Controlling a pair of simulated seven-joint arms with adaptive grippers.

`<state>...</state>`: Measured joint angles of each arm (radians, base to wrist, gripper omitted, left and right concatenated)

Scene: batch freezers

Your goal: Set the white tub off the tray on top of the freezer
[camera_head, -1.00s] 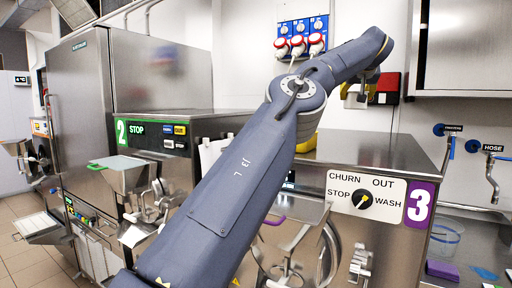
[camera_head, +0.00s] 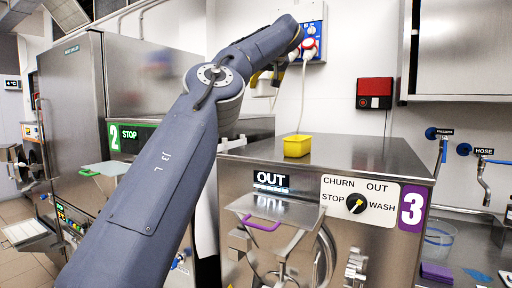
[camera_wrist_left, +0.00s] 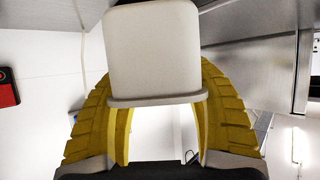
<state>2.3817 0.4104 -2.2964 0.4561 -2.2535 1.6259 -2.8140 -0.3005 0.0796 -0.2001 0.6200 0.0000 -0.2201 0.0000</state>
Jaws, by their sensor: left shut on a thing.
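My left gripper (camera_head: 267,78) is up near the back wall, partly hidden behind my own arm. Its yellow fingers are shut on the white tub (camera_wrist_left: 152,52), which fills the upper middle of the left wrist view between the fingers. In the head view a pale part of the tub (camera_head: 264,89) shows below the fingers, in the air behind freezer 3's top left side. Freezer 3 (camera_head: 330,158) has a bare steel top with a yellow tub (camera_head: 297,146) standing near its left front. A tray with a purple handle (camera_head: 262,226) is on freezer 3's front. My right gripper is not in view.
Freezer 2 (camera_head: 150,80) stands to the left, with a green-handled tray (camera_head: 112,168). Blue sockets with red plugs (camera_head: 310,45) and a cable are on the wall behind. A red box (camera_head: 374,93) hangs further right. Freezer 3's top is clear right of the yellow tub.

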